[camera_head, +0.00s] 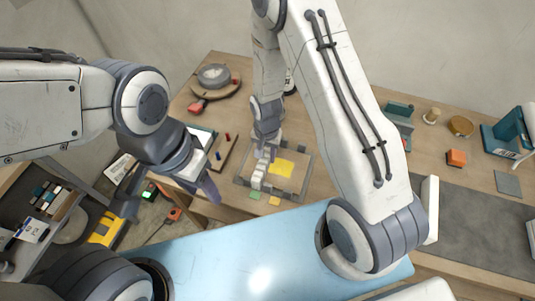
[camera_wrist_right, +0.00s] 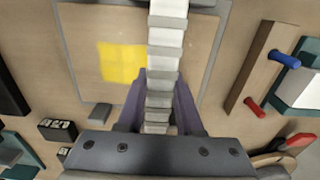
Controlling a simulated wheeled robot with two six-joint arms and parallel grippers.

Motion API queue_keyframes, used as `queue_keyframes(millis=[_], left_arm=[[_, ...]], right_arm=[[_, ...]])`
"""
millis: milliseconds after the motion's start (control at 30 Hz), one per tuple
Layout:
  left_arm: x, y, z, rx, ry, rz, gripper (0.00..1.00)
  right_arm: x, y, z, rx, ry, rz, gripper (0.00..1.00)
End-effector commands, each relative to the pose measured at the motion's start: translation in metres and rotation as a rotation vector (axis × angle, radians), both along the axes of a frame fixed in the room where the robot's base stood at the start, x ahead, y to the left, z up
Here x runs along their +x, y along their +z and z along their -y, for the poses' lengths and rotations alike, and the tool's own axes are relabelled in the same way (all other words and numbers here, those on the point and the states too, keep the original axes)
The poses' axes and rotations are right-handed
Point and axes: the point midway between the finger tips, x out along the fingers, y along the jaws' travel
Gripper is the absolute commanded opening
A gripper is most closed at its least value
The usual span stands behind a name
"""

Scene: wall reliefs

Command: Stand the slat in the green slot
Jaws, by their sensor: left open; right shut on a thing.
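The slat (camera_head: 258,174) is a long bar banded in white and grey. My right gripper (camera_head: 266,147) is shut on it over a grey-framed wooden panel. In the right wrist view the slat (camera_wrist_right: 166,40) runs from between the purple fingers of the right gripper (camera_wrist_right: 158,105) to the top edge. It hides part of the panel and a yellow patch (camera_wrist_right: 120,62). A small green patch (camera_head: 254,195) lies at the frame's near edge; I cannot tell whether it marks a slot. My left gripper (camera_head: 207,186) is open and empty, left of the panel.
The grey frame (camera_head: 303,180) lies on the wooden table, with an orange-yellow patch (camera_head: 274,200) at its near side. A board with blue and red pegs (camera_head: 222,152) is to its left. A round grey object (camera_head: 214,75) and an orange block (camera_head: 456,158) stand farther off.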

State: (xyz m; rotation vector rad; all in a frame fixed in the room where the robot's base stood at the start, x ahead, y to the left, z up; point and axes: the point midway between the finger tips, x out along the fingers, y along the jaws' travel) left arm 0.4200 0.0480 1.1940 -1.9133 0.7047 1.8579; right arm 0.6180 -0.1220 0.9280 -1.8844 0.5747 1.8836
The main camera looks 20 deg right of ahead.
Motion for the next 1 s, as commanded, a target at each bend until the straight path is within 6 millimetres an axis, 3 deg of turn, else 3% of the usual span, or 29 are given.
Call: queue_keyframes(millis=[433,467,500,533,867,1000], left_arm=[[0.000,-0.005,0.000,0.000,0.000,0.000,0.50],[0.000,-0.004,0.000,0.000,0.000,0.000,0.50],[0.000,-0.004,0.000,0.000,0.000,0.000,0.50],[0.000,-0.004,0.000,0.000,0.000,0.000,0.50],[0.000,-0.005,0.000,0.000,0.001,0.000,0.50],[0.000,-0.008,0.000,0.000,0.001,0.000,0.50]], right_arm=[[0.000,-0.006,0.000,0.000,-0.001,0.000,0.00],[0.000,-0.005,0.000,0.000,-0.001,0.000,0.46],[0.000,-0.005,0.000,0.000,0.000,0.000,0.61],[0.000,-0.005,0.000,0.000,0.000,0.000,0.70],[0.000,-0.004,0.000,0.000,0.000,0.000,0.70],[0.001,0.006,0.000,0.000,0.000,0.004,0.70]])
